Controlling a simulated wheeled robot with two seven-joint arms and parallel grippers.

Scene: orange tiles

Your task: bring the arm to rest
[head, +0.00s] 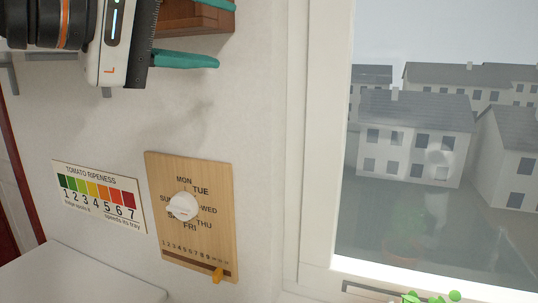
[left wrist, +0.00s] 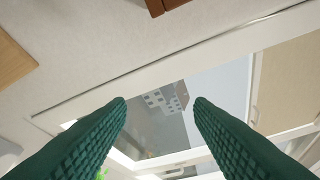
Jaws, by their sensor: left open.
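My left arm (head: 112,45) comes in at the top left of the head view, in front of the white wall. Its left gripper (head: 226,36) has two teal fingers spread apart, pointing right, with nothing held between them. A brown wooden box or shelf (head: 195,17) is behind the fingers; I cannot tell whether they touch it. In the left wrist view the gripper (left wrist: 160,101) shows two green ridged fingers wide apart, with the window behind the gap. My right gripper is in neither view.
Below the gripper, a wooden weekday board (head: 160,200) with a white knob (head: 183,206) and a tomato ripeness chart (head: 98,193) are on the wall. A window (head: 430,215) is at the right, with green leaves (head: 440,297) at its bottom. A white surface (head: 75,278) lies bottom left.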

